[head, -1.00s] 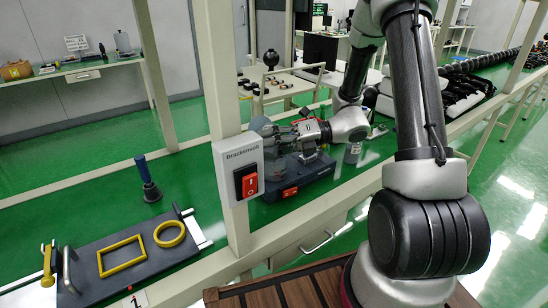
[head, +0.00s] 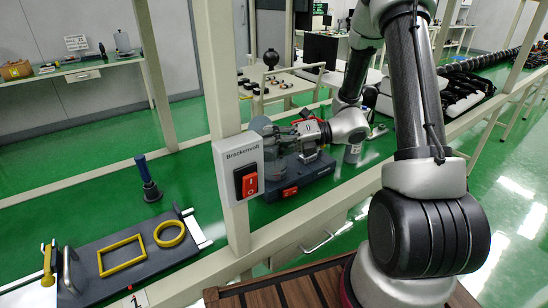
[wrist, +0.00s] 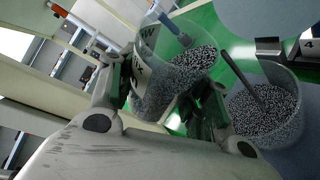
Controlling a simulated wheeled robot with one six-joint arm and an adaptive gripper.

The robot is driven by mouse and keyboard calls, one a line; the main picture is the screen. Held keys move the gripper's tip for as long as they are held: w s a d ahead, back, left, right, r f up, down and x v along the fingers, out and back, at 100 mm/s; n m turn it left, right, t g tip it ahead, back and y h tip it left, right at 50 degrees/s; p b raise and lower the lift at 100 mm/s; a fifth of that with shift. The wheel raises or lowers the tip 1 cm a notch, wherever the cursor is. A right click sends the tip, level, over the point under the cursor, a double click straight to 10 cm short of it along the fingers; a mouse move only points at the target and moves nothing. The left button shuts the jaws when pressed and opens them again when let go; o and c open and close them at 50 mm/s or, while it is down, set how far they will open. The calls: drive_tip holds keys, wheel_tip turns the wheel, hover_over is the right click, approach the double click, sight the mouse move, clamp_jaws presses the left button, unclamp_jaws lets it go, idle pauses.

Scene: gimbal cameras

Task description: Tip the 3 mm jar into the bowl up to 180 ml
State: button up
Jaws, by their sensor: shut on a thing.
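My gripper (wrist: 165,118) is shut on a clear jar (wrist: 152,48) of grey granules, which also shows in the head view (head: 262,126). The jar is tilted, with granules lying toward its lower side in the wrist view. Its label is partly hidden and I cannot read it. A clear bowl (wrist: 293,132) stands to the right in the wrist view, beside the jar. It holds grey granules and a dark rod leans in it. Its fill mark cannot be read. I see no clear stream of granules between them. In the head view the switch post partly hides the bowl area.
A dark machine base (head: 305,178) with a red switch is under my gripper. A post with a switch box (head: 240,168) stands in front. A grey board (head: 125,260) with yellow frames and a blue-handled tool (head: 148,180) are at left. Green bench between is clear.

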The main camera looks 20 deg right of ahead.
drive_tip(key=shift+f+m+y+p, duration=0.3)
drive_tip(key=shift+m+y+p, duration=0.1)
drive_tip(key=shift+m, duration=0.3)
drive_tip(key=shift+f+m+y+p, duration=0.25)
drive_tip(key=shift+m+y+p, duration=0.1)
drive_tip(key=shift+m, duration=0.35)
idle(4.7)
